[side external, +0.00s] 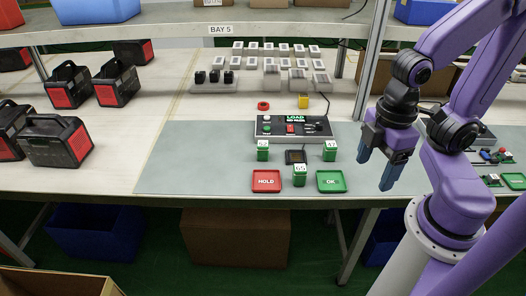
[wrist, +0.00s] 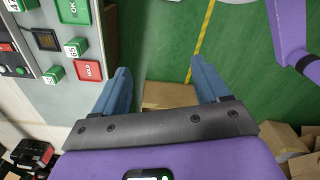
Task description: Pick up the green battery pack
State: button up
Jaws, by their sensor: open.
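Three small green battery packs with white printed tops stand on the grey mat. In the side external view, one is at left (side external: 263,152), one at right (side external: 330,153), and one nearer the front (side external: 300,178) between the red and green trays. The wrist view shows the front pack (wrist: 75,48), the left pack (wrist: 53,76) and part of the right pack (wrist: 18,5). My gripper (side external: 377,168) is open and empty, right of the packs near the table's front edge. In the wrist view its blue fingers (wrist: 160,68) are spread over the floor beyond the edge.
A red HOLD tray (side external: 267,181) and a green OK tray (side external: 331,182) lie at the front edge. A grey load tester (side external: 292,129) and a small dark square pad (side external: 295,157) are behind. Black-and-red power stations (side external: 55,141) stand at left. The mat's left part is clear.

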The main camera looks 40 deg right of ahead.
jog(key=w+a+m, duration=0.4)
jog(key=w+m, duration=0.1)
jog(key=w, duration=0.4)
jog(key=m, duration=1.7)
send_over(263, 143)
notch_tip(263, 143, down, 10)
jog(key=f, duration=1.1)
jog(key=shift+s+a, duration=0.15)
jog(key=shift+a, duration=0.1)
jog(key=shift+d+f, duration=0.15)
jog(key=shift+f, duration=1.25)
jog(key=shift+d+f, duration=0.1)
jog(key=shift+f, duration=1.25)
jog(key=c, duration=1.2)
